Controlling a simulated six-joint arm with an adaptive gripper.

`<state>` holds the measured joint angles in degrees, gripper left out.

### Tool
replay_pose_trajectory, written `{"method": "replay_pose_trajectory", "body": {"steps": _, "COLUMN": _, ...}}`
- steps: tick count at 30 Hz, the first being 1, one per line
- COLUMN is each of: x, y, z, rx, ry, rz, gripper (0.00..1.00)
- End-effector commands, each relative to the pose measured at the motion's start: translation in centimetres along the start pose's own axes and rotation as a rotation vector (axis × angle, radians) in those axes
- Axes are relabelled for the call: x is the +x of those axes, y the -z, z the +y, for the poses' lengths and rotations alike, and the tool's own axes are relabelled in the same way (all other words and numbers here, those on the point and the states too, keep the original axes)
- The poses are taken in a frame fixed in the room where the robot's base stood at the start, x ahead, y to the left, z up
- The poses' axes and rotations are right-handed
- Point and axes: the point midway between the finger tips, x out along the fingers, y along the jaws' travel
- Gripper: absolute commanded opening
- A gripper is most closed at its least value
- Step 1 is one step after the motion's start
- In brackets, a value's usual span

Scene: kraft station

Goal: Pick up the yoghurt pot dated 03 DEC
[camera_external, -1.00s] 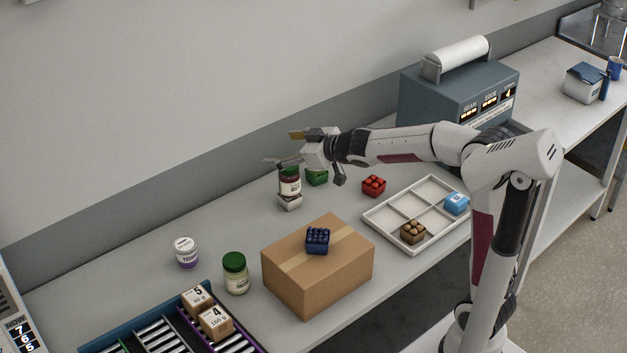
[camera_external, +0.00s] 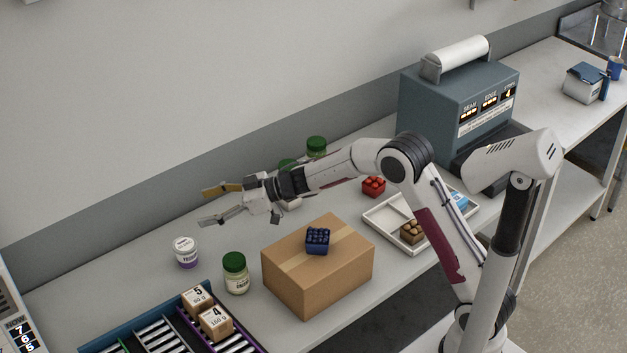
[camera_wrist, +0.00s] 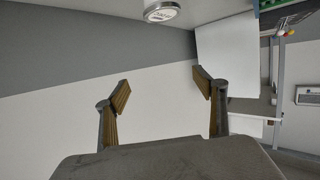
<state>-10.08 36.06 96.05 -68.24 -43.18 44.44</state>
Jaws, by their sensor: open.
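A small white pot with a purple lower band (camera_external: 186,254) stands upright on the bench, left of the middle. Its lid carries dark print too small to read in the external view. In the wrist view a white round-lidded pot (camera_wrist: 161,11) shows at the top edge, partly cut off; its lettering is not legible. My gripper (camera_external: 212,204) is open and empty, above the bench, up and to the right of the pot and apart from it. Its two fingers stand wide apart in the wrist view (camera_wrist: 161,95).
A green-lidded jar (camera_external: 236,273) stands close right of the pot. A cardboard box (camera_external: 300,285) bears a blue berry-like punnet (camera_external: 317,241). A roller rack (camera_external: 130,340) with two small numbered boxes lies in front. Green-lidded jars (camera_external: 316,147) stand behind my arm.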

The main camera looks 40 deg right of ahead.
Motion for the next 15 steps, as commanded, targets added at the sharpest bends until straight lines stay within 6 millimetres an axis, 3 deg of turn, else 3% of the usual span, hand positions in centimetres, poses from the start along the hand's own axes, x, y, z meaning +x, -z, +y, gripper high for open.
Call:
{"method": "replay_pose_trajectory", "body": {"steps": 6, "x": 1.4, "y": -1.2, "z": -1.5, "rx": 0.008, "ry": 0.069, "rz": 0.006, "gripper": 0.7}}
{"method": "replay_pose_trajectory", "body": {"steps": 15, "x": 1.4, "y": -1.3, "z": -1.6, "rx": 0.009, "ry": 0.074, "rz": 0.007, "gripper": 0.7}}
